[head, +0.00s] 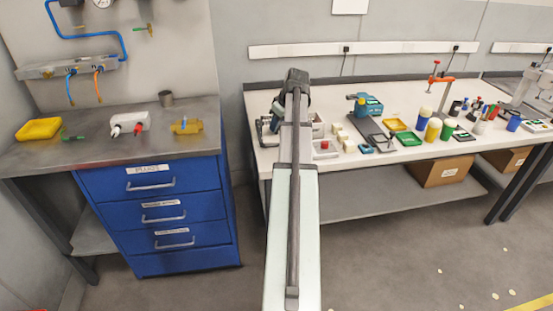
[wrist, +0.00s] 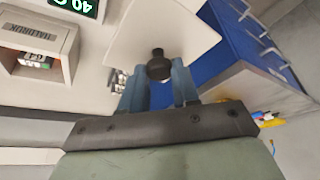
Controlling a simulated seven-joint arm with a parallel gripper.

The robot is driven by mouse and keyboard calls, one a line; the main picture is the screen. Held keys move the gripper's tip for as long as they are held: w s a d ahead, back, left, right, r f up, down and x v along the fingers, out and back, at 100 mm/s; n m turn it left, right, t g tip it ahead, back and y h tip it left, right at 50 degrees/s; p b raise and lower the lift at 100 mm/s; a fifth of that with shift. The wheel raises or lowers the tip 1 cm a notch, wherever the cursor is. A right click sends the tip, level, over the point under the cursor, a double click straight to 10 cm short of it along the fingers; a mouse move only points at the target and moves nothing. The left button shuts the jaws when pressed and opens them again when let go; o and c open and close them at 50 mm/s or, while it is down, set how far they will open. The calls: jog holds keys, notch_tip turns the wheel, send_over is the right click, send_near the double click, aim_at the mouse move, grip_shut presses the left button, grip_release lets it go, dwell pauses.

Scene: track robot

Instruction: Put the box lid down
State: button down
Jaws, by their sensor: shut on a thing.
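The box lid (wrist: 173,30) is a pale flat panel with a dark round knob (wrist: 159,66), seen in the wrist view. My gripper (wrist: 160,82) is shut on the knob, with one blue-grey finger on each side of it. The lid shows beyond the fingertips and is apart from the blue drawer cabinet behind it. In the head view my arm covers the gripper and the lid, over the left end of the white bench (head: 400,105).
An open pale box (wrist: 38,55) with a label and small items inside lies left of the lid in the wrist view, beside a green digital display (wrist: 78,5). The blue drawer cabinet (head: 155,215) stands left of the bench. Trays, cups and tools crowd the bench top.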

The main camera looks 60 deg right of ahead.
jog(key=shift+n+y, duration=0.3)
jog(key=shift+n, duration=0.3)
jog(key=shift+f, duration=5)
jog(key=shift+f, duration=0.15)
jog(key=c, duration=0.8)
grip_release()
jog(key=v, duration=1.2)
